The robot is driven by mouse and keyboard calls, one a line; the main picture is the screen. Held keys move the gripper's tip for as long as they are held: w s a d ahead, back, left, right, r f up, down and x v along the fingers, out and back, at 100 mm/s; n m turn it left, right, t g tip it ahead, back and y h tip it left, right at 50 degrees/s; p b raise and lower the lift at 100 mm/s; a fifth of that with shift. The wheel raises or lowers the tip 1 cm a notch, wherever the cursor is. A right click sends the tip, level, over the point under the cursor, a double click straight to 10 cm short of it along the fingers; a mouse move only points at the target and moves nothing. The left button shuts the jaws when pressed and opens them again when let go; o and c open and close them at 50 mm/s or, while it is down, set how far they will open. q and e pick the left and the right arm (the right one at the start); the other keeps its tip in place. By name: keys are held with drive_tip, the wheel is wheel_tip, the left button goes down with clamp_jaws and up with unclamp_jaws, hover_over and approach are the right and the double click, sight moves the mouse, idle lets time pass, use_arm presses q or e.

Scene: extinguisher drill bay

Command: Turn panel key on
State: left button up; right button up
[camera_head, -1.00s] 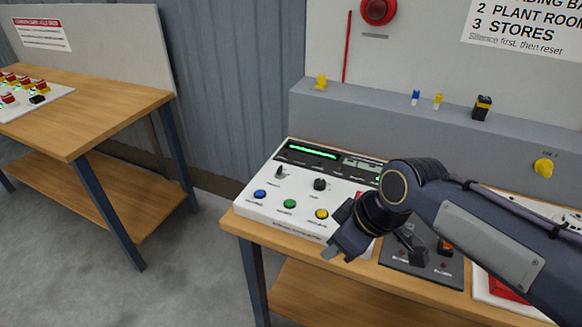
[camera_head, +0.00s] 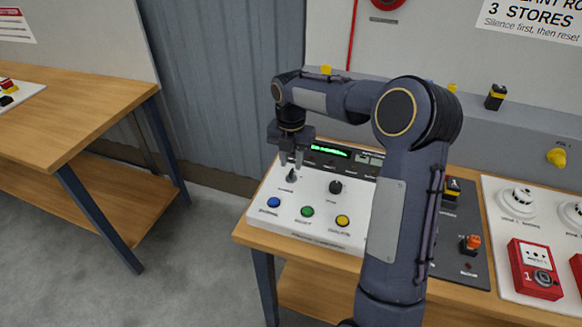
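The white control panel (camera_head: 268,226) sits on the wooden bench, with blue, green and yellow buttons along its front. A small dark key-like switch (camera_head: 291,176) stands at its upper left. A black round knob (camera_head: 336,186) is to its right. The labels are too small to read surely. My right gripper (camera_head: 291,161) points down just above the key-like switch, its two fingers apart with a gap between them. I cannot tell whether the fingertips touch the switch. My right arm hides the right part of the panel. My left gripper is out of view.
A black panel (camera_head: 474,222) with an orange-topped switch (camera_head: 470,243) and a white board with red call points (camera_head: 535,268) lie to the right. A grey ledge (camera_head: 530,135) runs behind. Another wooden table (camera_head: 70,110) stands at left, across a floor gap.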

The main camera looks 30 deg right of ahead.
sight(291, 175)
drive_tip(key=shift+f, duration=1.65)
drive_tip(key=shift+c, duration=0.2)
clamp_jaws()
